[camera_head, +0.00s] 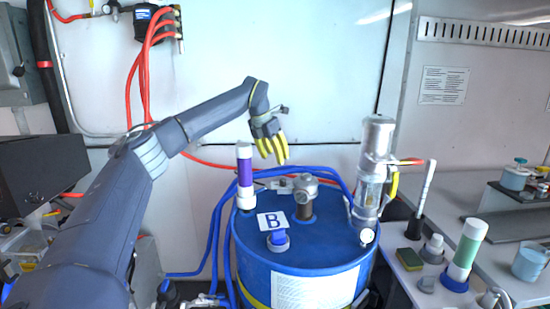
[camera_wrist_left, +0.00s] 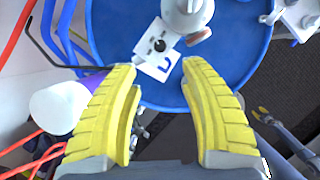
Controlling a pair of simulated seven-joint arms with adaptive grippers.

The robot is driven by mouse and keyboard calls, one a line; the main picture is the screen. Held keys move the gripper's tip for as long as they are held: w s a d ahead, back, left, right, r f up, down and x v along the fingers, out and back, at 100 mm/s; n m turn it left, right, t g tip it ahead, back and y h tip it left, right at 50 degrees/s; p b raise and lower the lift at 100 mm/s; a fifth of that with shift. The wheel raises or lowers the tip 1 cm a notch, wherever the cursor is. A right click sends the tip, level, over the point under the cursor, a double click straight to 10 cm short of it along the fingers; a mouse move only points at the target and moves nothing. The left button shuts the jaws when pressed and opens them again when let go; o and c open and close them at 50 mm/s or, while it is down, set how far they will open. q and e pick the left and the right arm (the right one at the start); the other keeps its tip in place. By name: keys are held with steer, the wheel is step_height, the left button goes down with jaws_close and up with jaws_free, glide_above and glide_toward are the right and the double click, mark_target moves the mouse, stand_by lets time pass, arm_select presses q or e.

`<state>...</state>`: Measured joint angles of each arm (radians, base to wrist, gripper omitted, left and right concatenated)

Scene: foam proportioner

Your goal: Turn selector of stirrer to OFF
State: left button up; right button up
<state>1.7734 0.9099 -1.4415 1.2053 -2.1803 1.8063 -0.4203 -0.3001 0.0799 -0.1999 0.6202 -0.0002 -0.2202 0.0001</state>
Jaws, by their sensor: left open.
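A grey metal fitting (camera_head: 305,197) stands on the lid of a blue drum (camera_head: 300,258); it may be the stirrer. In the left wrist view a grey-white fitting (camera_wrist_left: 187,14) with a brownish round end sits at the top. My left gripper (camera_head: 271,160) has yellow fingers and hangs above the back of the drum. In the wrist view its fingers are apart with nothing between them.
A white-and-purple tube (camera_head: 245,178) stands at the lid's left. A white B card (camera_head: 273,221) and blue cap (camera_head: 278,239) are at its front. A tall metal unit with a clear section (camera_head: 372,170) stands at the right. Blue hoses (camera_head: 216,232) run around the drum.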

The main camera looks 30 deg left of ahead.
mark_target(283, 180)
arm_select(q)
step_height(283, 180, up, 5)
steer(key=s+d+n+y, duration=0.1)
steer(key=s+d+n, duration=0.1)
steer(key=n, duration=0.1)
steer(key=shift+n, duration=0.3)
steer(key=x, duration=1.1)
steer(key=a+x, duration=0.1)
steer(key=x, duration=0.5)
steer(key=shift+f, duration=0.3)
steer(key=shift+o, duration=0.2)
